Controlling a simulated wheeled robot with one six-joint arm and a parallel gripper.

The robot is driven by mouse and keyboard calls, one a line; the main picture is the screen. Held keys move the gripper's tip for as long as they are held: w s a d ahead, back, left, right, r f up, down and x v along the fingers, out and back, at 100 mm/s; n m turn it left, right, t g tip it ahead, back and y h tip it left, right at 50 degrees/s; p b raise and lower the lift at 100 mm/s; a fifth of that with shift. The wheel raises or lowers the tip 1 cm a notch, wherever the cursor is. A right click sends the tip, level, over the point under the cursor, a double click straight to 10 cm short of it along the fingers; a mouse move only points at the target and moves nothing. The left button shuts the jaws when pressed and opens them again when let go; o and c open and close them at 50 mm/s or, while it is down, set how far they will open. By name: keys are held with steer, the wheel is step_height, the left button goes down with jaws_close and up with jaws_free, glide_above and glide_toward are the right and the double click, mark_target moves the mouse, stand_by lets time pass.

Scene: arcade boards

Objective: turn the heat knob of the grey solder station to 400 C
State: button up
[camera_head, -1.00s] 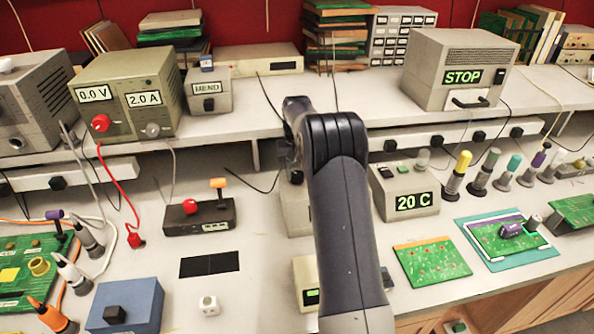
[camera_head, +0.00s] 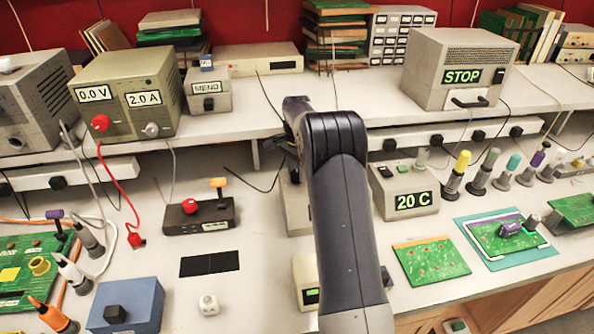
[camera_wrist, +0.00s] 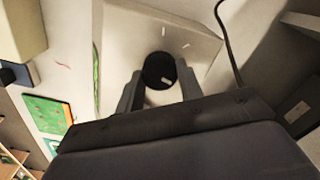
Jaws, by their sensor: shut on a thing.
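In the wrist view, a round black knob (camera_wrist: 159,70) with a small white mark stands on a pale grey face of a box (camera_wrist: 120,30) with short tick marks. My gripper (camera_wrist: 158,88) has one finger on each side of the knob and is shut on it. A thin green strip shows at the box's left edge, too oblique to read. In the head view, a grey box (camera_head: 296,207) shows partly behind my arm; my gripper and the knob are hidden there. Another grey box (camera_head: 405,203) to the right reads 20 C.
A dark box with a red knob (camera_head: 200,215) lies left of my arm. A blue box (camera_head: 126,305) is at the front left. Green boards (camera_head: 431,262) and several capped bottles (camera_head: 457,175) stand to the right. The shelf holds a power supply (camera_head: 127,90) and a STOP box (camera_head: 460,70).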

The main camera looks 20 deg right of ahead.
mark_target(297, 173)
steer(key=m, duration=0.3)
steer(key=shift+m, duration=2.1)
steer(key=o, duration=1)
step_height(297, 173, up, 11)
steer(key=b, duration=0.1)
steer(key=shift+b, duration=0.35)
steer(key=shift+f, duration=0.1)
